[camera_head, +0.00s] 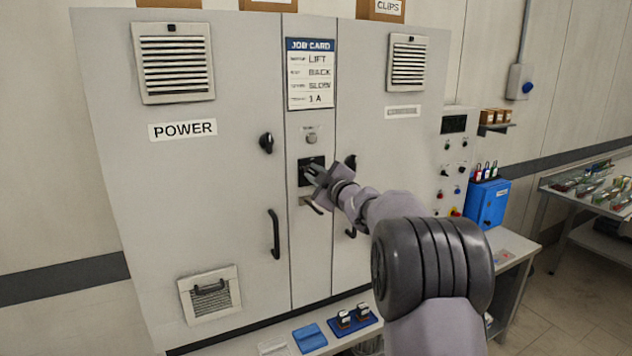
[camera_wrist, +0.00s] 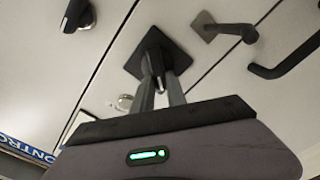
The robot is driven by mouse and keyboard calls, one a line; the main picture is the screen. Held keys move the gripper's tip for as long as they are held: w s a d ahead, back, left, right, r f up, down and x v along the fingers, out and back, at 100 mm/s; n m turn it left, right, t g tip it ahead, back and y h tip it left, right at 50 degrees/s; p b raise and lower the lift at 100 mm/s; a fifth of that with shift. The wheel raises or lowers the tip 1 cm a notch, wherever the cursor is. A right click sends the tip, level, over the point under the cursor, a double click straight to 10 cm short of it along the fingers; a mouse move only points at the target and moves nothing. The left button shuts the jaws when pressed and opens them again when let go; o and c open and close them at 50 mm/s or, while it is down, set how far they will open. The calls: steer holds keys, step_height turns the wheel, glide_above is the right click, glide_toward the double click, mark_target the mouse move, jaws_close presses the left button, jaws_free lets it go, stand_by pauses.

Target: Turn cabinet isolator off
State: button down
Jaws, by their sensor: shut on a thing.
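The power cabinet (camera_head: 190,220) is grey with a POWER label on its left door. The isolator (camera_head: 304,172) is a black square plate with a black handle on the narrow middle panel; it also shows in the wrist view (camera_wrist: 166,50). My gripper (camera_head: 314,173) is at the isolator, and its fingers (camera_wrist: 163,90) are shut on the isolator handle. The fingers and wrist hide part of the plate in the head view. The handle's exact angle is hard to read behind the fingers.
A lever handle (camera_wrist: 230,32) sits beside the isolator. Black knobs (camera_head: 266,142) and door handles (camera_head: 274,234) stick out nearby. A job card (camera_head: 310,75) is above. A shelf (camera_head: 260,338) with small items runs below. A blue box (camera_head: 487,203) stands right.

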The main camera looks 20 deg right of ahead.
steer(key=n+b, duration=0.2)
steer(key=n, duration=0.1)
steer(key=shift+a+f+n, duration=0.1)
steer(key=shift+f+n, duration=0.2)
steer(key=shift+f, duration=0.1)
steer(key=shift+f+n+b, duration=0.15)
steer(key=shift+n+b, duration=1.1)
steer(key=shift+n, duration=0.55)
steer(key=c, duration=1.3)
jaws_free()
steer(key=shift+c, duration=0.2)
steer(key=s, duration=1.7)
steer(key=shift+s+d+p, duration=0.2)
steer(key=shift+s+p, duration=0.05)
steer(key=shift+p, duration=0.15)
